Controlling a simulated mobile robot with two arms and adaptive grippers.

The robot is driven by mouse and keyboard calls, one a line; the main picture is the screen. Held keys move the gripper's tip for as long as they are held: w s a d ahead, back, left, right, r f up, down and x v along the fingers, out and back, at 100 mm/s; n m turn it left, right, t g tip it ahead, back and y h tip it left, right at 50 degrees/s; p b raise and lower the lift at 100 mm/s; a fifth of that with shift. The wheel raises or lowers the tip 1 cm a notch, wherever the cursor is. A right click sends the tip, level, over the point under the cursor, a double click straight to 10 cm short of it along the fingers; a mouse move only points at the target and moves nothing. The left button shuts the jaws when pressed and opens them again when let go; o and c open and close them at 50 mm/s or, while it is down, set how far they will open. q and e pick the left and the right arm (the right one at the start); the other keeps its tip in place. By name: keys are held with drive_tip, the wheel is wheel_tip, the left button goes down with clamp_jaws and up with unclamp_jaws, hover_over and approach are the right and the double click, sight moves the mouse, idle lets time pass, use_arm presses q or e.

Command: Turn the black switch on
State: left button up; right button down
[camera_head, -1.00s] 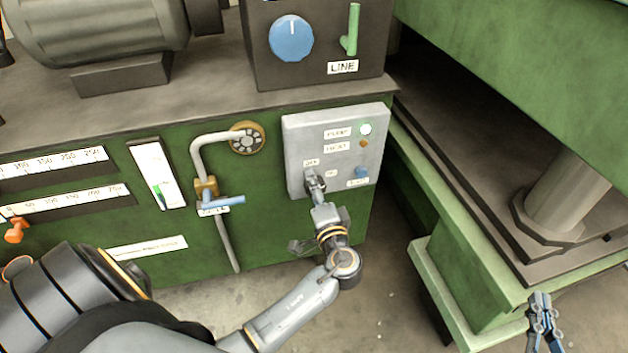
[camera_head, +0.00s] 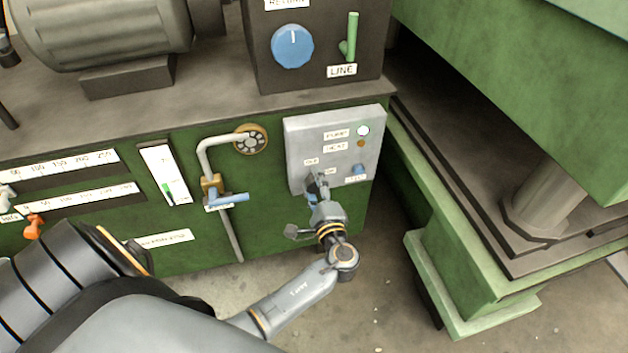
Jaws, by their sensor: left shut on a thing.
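A light grey control panel (camera_head: 300,135) is fixed to the front of the green machine. My left gripper (camera_head: 318,183) is at the panel's lower left, just below two small white labels (camera_head: 311,161). It is shut on the black switch, which its fingers and body hide almost wholly, so I cannot tell the switch's exact angle. On the panel's upper right are a bright white lamp (camera_head: 362,131) and a small amber lamp (camera_head: 360,143), beside labels that seem to read PUMP and HEAT. My right gripper is not in view.
A blue knob (camera_head: 359,169) sits right of my left gripper. A bent pipe with a blue-handled valve (camera_head: 232,197) stands left of the panel. A dark box above carries a blue dial (camera_head: 292,46) and a green lever (camera_head: 351,38). A green press frame (camera_head: 455,255) borders the right.

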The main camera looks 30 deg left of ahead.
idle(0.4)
use_arm(q)
drive_tip(key=o, duration=1.2)
drive_tip(key=shift+c, duration=0.2)
drive_tip(key=v, duration=1.2)
